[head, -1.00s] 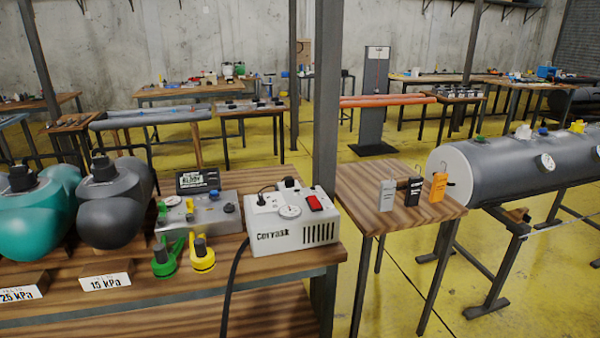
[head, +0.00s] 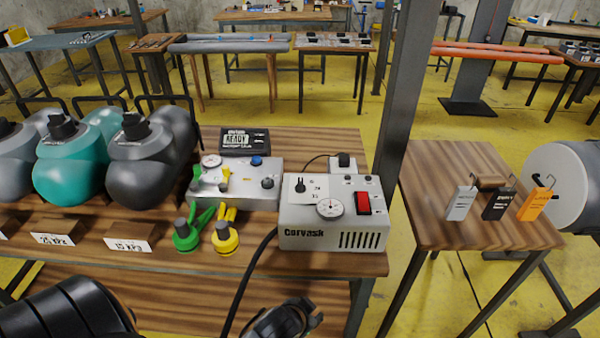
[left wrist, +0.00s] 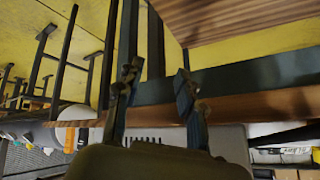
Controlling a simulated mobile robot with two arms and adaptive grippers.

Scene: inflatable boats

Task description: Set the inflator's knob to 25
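The inflator (head: 330,236) is a white box marked Corvask on the wooden bench. Its small dark knob (head: 300,187) sits on a white numbered plate at its upper left; the numbers and setting are too small to read. A round gauge (head: 330,207) and a red switch (head: 363,203) are to the right. My left gripper (head: 285,318) shows partly at the bottom edge, below and in front of the inflator and apart from it. In the left wrist view its two fingers (left wrist: 157,80) are spread with nothing between them. My right gripper is not in view.
A grey valve block (head: 236,198) and green and yellow handled fittings (head: 226,238) stand left of the inflator. A black hose (head: 244,282) hangs before the bench. A grey post (head: 402,100) rises behind right. A side table (head: 445,225) holds three tags.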

